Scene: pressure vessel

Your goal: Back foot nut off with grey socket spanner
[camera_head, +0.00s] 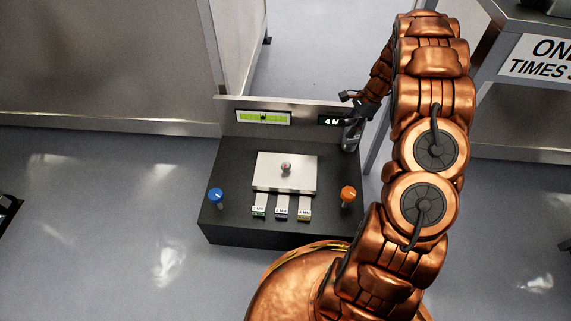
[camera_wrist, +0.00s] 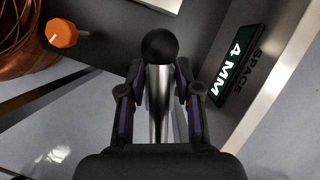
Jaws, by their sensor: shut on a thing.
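My gripper (camera_head: 358,106) is at the back right corner of a dark bench unit. A pale plate (camera_head: 269,174) with a small round metal fitting (camera_head: 286,167) sits mid-unit. I cannot make out the back foot nut.
The dark unit (camera_head: 235,165) carries a blue knob (camera_head: 216,195) at left and an orange knob (camera_head: 348,194) at right, with several small tags between. A "4 MM" display (camera_wrist: 236,66) is close right of the fingers. A metal bench with a sign (camera_head: 540,58) stands right.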

